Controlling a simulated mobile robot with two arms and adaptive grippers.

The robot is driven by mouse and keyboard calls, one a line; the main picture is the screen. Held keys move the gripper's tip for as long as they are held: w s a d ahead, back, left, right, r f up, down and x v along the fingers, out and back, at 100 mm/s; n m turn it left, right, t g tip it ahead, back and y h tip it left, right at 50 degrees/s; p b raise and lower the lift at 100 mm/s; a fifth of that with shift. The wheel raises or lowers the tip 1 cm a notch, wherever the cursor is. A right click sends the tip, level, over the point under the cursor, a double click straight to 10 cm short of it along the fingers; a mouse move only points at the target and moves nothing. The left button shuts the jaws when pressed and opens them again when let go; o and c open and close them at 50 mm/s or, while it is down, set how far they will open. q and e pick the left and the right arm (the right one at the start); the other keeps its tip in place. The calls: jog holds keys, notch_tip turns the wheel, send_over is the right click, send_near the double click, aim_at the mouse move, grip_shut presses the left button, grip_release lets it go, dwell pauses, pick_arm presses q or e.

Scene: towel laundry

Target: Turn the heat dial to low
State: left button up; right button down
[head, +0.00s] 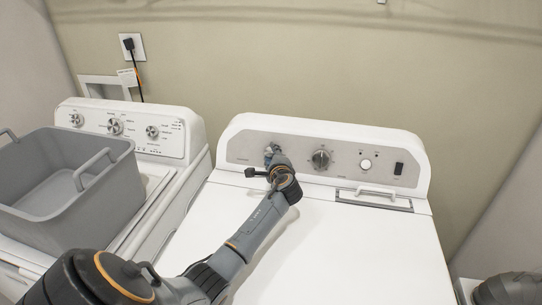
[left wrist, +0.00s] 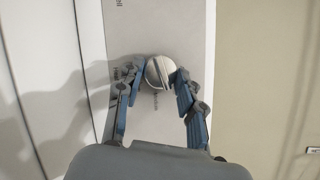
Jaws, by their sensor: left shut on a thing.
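In the head view my left gripper (head: 271,152) is at the left part of the control panel (head: 345,157) on the right-hand machine. The left wrist view shows the dial (left wrist: 158,72), a round pale knob with a raised grip bar. The fingers of my left gripper (left wrist: 155,78) are closed around it, one on each side. The wrist and fingers mostly hide this dial in the head view. My right gripper cannot be made out in either view.
A larger dial (head: 321,159), a white button (head: 366,164) and a black switch (head: 398,168) are further right on the panel. A grey basket (head: 60,185) sits on the left machine (head: 178,130). The white top (head: 350,245) of the right machine is clear.

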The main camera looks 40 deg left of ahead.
pick_arm(q)
jog(key=n, duration=0.1)
jog(key=n+g, duration=0.1)
jog(key=n, duration=0.1)
jog(key=n+g+p, duration=0.1)
jog(key=shift+w+r+n+h, duration=0.1)
jog(key=shift+r+n+h, duration=0.2)
jog(key=shift+n, duration=0.1)
jog(key=shift+f, duration=0.1)
jog(key=o, duration=1.2)
jog(key=shift+c, duration=0.2)
jog(key=v, duration=1.2)
